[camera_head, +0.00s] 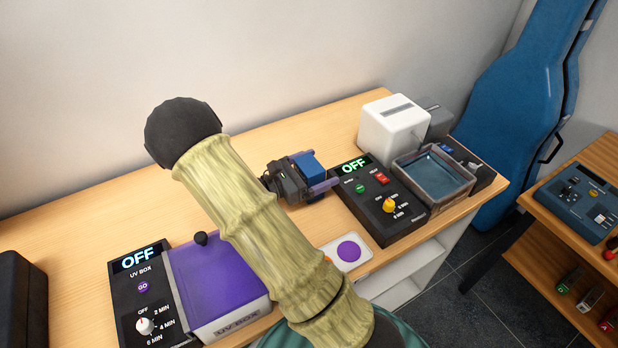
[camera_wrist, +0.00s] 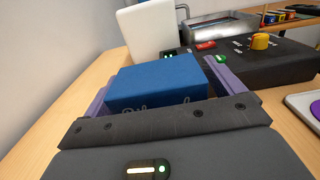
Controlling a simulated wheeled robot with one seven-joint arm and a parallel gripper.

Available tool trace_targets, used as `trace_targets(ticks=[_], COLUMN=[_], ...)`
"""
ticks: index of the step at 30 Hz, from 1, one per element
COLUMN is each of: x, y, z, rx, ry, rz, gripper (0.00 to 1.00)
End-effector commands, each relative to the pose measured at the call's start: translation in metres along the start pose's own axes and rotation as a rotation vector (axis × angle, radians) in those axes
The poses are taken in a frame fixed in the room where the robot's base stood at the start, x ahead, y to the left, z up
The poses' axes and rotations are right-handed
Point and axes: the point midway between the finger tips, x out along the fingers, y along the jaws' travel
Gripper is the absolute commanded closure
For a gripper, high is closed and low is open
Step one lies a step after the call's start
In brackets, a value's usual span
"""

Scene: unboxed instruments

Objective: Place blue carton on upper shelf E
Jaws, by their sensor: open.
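The blue carton (camera_head: 313,163) is on the wooden table, left of the timer box. In the wrist view the carton (camera_wrist: 155,82) fills the space between the purple fingers, with partly hidden writing on its near face. My gripper (camera_head: 320,169) is open, with one finger along each side of the carton. I cannot tell whether either finger touches it. No shelf marked E can be read in either view.
A black timer box (camera_head: 377,199) reading OFF, a water bath (camera_head: 432,205) and a white device (camera_head: 393,132) stand to the right. A purple-lidded UV box (camera_head: 212,282) is in front at left. A wooden shelf unit (camera_head: 562,262) stands far right. Bare tabletop lies behind at left.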

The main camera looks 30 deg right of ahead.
Motion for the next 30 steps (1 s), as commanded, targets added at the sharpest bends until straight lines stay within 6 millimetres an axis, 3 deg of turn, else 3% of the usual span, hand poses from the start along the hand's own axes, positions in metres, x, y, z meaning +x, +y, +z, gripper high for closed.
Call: trace_targets(ticks=[1, 9, 20, 30], x=[0.000, 0.000, -0.001, -0.001], y=[0.000, 0.000, 0.000, 0.001], z=[0.000, 0.000, 0.010, 0.068], rx=[0.000, 0.000, 0.002, 0.007], ry=[0.000, 0.000, 0.000, 0.000], rz=[0.000, 0.000, 0.001, 0.002], gripper=[0.12, 0.61, 0.61, 0.61])
